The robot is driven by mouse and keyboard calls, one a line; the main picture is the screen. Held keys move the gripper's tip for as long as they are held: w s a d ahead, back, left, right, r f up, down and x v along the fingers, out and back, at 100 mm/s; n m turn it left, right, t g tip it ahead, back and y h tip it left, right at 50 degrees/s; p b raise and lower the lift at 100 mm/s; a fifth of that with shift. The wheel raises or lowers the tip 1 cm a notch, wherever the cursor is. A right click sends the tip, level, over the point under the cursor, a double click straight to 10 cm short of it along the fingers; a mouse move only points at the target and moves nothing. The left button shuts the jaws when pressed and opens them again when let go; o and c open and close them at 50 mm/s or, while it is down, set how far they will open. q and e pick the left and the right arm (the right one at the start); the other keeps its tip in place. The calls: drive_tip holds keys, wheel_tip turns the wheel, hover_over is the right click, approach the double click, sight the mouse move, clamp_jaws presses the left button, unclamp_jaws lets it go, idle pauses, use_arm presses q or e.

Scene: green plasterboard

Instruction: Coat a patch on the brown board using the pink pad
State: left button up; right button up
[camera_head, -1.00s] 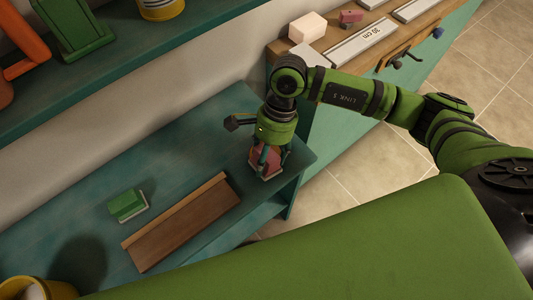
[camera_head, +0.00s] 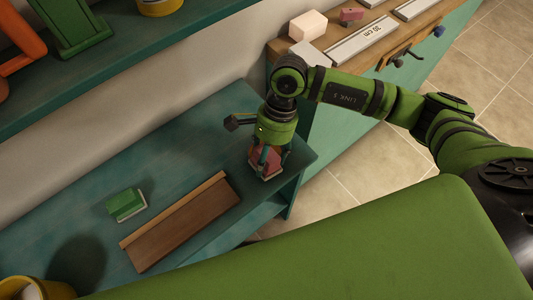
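The brown board (camera_head: 185,226) lies on the teal bench, with a raised lip along its far long edge. The pink pad (camera_head: 266,163), with a pale bottom, is at the bench's right end, to the right of the board and apart from it. My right gripper (camera_head: 267,158) comes down over the pink pad from above, with its fingers on either side of it. The fingers look closed in against the pad's sides. The pad seems to be at the bench top; I cannot tell if it is lifted. My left gripper is not in view.
A green pad (camera_head: 126,205) lies left of the board. A yellow container (camera_head: 45,288) stands at the lower left. The teal bench (camera_head: 165,165) is clear behind the board. A wooden-topped cabinet (camera_head: 335,62) with a ruler and blocks is at the back right.

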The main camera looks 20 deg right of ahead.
drive_tip(key=shift+r, duration=0.15)
drive_tip(key=shift+r+p, duration=1.6)
drive_tip(key=shift+r, duration=1.8)
